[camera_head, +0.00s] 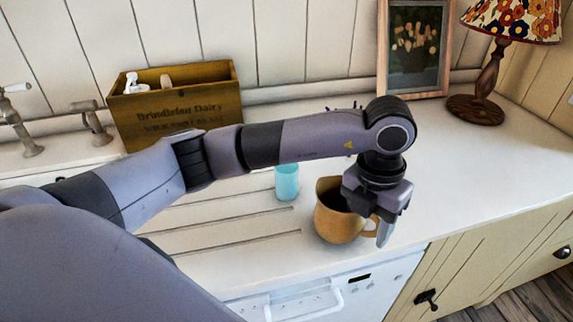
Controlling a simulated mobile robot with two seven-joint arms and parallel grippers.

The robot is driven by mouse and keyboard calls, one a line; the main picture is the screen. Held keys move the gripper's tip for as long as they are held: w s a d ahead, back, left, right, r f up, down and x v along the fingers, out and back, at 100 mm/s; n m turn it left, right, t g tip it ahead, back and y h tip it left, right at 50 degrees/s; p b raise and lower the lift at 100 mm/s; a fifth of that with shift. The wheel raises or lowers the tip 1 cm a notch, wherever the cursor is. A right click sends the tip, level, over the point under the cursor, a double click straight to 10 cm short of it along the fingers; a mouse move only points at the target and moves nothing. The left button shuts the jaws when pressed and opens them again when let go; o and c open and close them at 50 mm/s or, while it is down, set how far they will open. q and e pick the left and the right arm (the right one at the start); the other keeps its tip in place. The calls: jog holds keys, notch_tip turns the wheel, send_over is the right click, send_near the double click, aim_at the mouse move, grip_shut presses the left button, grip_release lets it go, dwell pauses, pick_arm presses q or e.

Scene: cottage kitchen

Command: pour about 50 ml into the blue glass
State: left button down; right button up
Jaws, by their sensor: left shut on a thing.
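The blue glass (287,184) stands upright on the white counter, left of the jug; my left arm passes just above its top. A mustard-brown jug (338,218) is to its right, near the counter's front edge, and looks upright. My left gripper (384,228) points down at the jug's right side and is shut on its handle. The gripper body hides part of the jug's rim and handle. The jug's inside looks dark, and I cannot see any liquid level. I cannot tell whether the jug's base touches the counter. My right gripper is not in view.
A wooden Brindleton Dairy crate (178,117) stands at the back left beside taps (96,124). A framed picture (412,50) and a lamp (480,85) stand at the back right. The counter (480,150) is clear on the right. A white appliance (370,285) is below.

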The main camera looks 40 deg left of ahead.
pick_arm(q)
jog(key=shift+w+a+r+h+p, duration=0.1)
jog(key=shift+a+r+h+p, duration=0.1)
jog(key=shift+a+r+h, duration=0.3)
jog(key=shift+a+r+h+p, duration=0.15)
jog(key=shift+a+r+h, duration=0.1)
jog(key=shift+r+h, duration=0.3)
jog(key=shift+w+a+r+g+h, duration=0.15)
jog(key=shift+a+r+g+h, duration=0.15)
jog(key=shift+a+r+h, duration=0.55)
jog(key=shift+w+a+r+g+h+b, duration=0.2)
jog(key=shift+a+r+h+b, duration=0.1)
jog(key=shift+a+r+h, duration=0.75)
jog(key=shift+w+a+r+g+h+b, duration=0.2)
jog(key=shift+a+r+h+b, duration=0.1)
jog(key=shift+a+r+h, duration=0.75)
jog(key=shift+w+a+r+h+b, duration=0.1)
jog(key=shift+a+r+h+b, duration=0.2)
jog(key=shift+r+h, duration=0.3)
jog(key=shift+a+r+h+b, duration=0.15)
jog(key=shift+a+r+h, duration=0.15)
jog(key=shift+r+h, duration=0.3)
jog(key=shift+w+a+r+g+h, duration=0.15)
jog(key=shift+a+r+g+h, duration=0.15)
jog(key=shift+a+r+h, duration=0.55)
jog(key=shift+d+f, duration=0.2)
jog(key=shift+f, duration=0.05)
